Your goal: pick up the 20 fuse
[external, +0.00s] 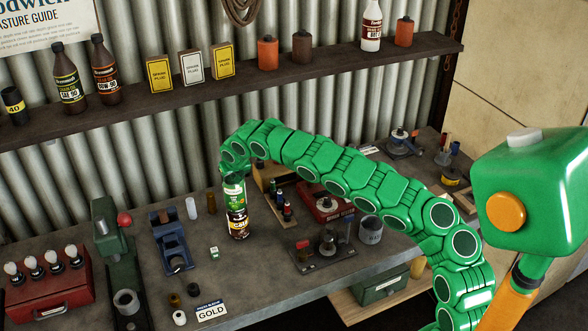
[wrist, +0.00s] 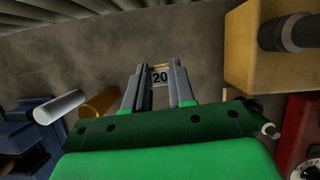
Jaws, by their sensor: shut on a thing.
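My gripper (wrist: 160,75) shows in the wrist view with its two grey fingers closed on a dark thing marked with a white "20", the 20 fuse (wrist: 160,78). The fingers stand apart by the width of the fuse. In the external view my gripper (external: 236,203) points down over the middle of the bench. A dark piece with a light and yellow label (external: 238,226) shows at its lower end; its print is too small to read surely. Whether the fuse touches the bench is hard to tell.
A white cylinder (external: 191,208) and a brown cylinder (external: 211,203) stand left of my gripper, near a blue vise-like tool (external: 168,238). A small white-green block (external: 214,252) lies in front. A red-topped device (external: 326,203) stands right.

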